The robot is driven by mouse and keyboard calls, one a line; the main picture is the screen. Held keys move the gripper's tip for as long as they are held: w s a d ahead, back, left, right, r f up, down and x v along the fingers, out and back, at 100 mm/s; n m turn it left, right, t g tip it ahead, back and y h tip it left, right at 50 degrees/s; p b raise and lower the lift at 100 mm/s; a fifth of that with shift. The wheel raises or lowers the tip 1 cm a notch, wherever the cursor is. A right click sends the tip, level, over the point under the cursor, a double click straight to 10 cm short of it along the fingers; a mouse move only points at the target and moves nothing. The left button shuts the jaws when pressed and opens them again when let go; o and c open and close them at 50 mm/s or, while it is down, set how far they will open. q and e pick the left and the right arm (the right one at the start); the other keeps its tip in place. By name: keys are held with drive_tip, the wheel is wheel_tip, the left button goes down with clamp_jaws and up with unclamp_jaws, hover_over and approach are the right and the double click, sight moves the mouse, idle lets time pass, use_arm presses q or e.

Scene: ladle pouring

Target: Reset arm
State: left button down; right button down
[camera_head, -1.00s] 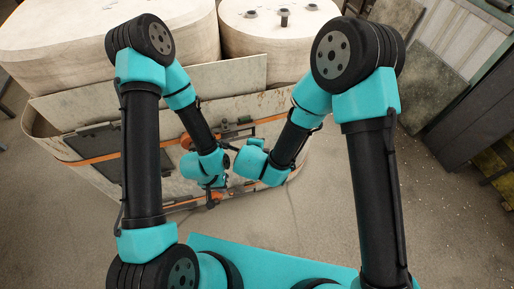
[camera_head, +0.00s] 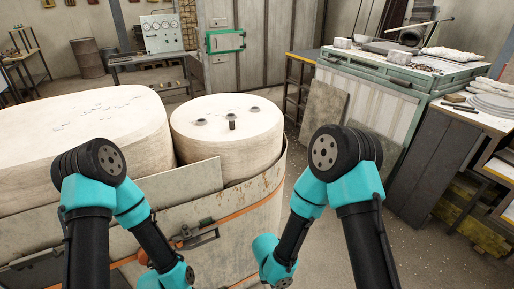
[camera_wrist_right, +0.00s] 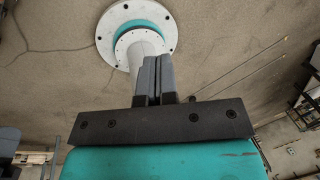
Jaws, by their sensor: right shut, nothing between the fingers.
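My right gripper (camera_wrist_right: 153,65) shows in the right wrist view, with its two dark fingers together and nothing between them. It points at bare floor and a round white plate. In the head view my right arm bends down at the centre right and my left arm at the left. Both forearms run down to the bottom edge, and neither gripper's fingers can be seen there. The left fingers are out of view below the frame.
Two large pale drums, one wide (camera_head: 85,125) and one smaller (camera_head: 228,135), stand ahead behind a pale panel wall (camera_head: 250,205) with an orange strap. Floor between is open.

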drive_tip(key=s+d+f+n+y, duration=0.1)
drive_tip(key=d+n, duration=0.4)
drive_tip(key=n, duration=0.6)
drive_tip(key=s+d+f+n+t+y, duration=0.1)
drive_tip(key=s+d+n+y, duration=0.2)
drive_tip(key=n, duration=0.9)
drive_tip(key=s+d+f+n+y, duration=0.1)
drive_tip(key=s+d+n+y, duration=0.1)
drive_tip(key=d+n, duration=0.5)
drive_tip(key=n, duration=0.4)
drive_tip(key=shift+s+d+f+n, duration=0.2)
drive_tip(key=shift+s+f+n, duration=0.05)
drive_tip(key=shift+f+n, duration=0.1)
